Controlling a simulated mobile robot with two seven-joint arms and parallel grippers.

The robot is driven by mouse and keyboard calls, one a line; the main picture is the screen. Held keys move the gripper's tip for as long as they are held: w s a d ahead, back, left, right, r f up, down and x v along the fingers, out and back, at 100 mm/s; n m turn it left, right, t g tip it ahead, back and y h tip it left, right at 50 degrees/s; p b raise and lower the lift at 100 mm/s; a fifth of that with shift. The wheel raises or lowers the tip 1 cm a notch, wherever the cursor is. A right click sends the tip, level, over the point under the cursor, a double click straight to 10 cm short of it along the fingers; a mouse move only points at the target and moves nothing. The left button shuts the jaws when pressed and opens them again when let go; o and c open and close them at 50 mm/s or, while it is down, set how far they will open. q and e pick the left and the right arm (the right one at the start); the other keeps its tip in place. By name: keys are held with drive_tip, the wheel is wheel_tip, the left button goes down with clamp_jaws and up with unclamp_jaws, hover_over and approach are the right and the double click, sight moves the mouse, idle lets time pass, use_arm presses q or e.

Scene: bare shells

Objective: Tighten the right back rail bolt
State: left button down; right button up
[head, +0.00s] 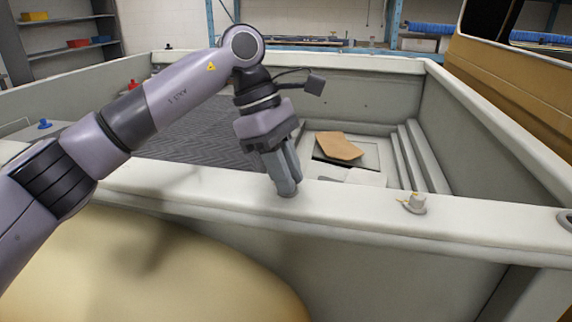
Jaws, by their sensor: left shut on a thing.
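My left gripper (287,188) points down at the top of the near pale rail (230,187). Its fingers are closed at the rail, on what appears to be the right back rail bolt; the fingers hide the bolt itself, so its seating cannot be seen. A grey fitting (415,203) with a yellowish mark stands on the same rail, to the right of the gripper and apart from it. My right gripper is not in view.
Inside the shell lie a dark ribbed floor (190,128) and a brown piece (338,146). A blue knob (44,124) and a red one (132,85) stand on the left side. A rounded tan surface (150,270) is in front. The rail between gripper and grey fitting is clear.

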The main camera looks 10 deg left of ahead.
use_arm(q)
drive_tip(key=shift+r+m+g, duration=0.1)
drive_tip(key=shift+m+g, duration=0.5)
drive_tip(key=shift+m, duration=1.3)
drive_tip(key=shift+y, duration=0.3)
drive_tip(key=c, duration=1)
unclamp_jaws()
drive_tip(key=shift+v, duration=3.5)
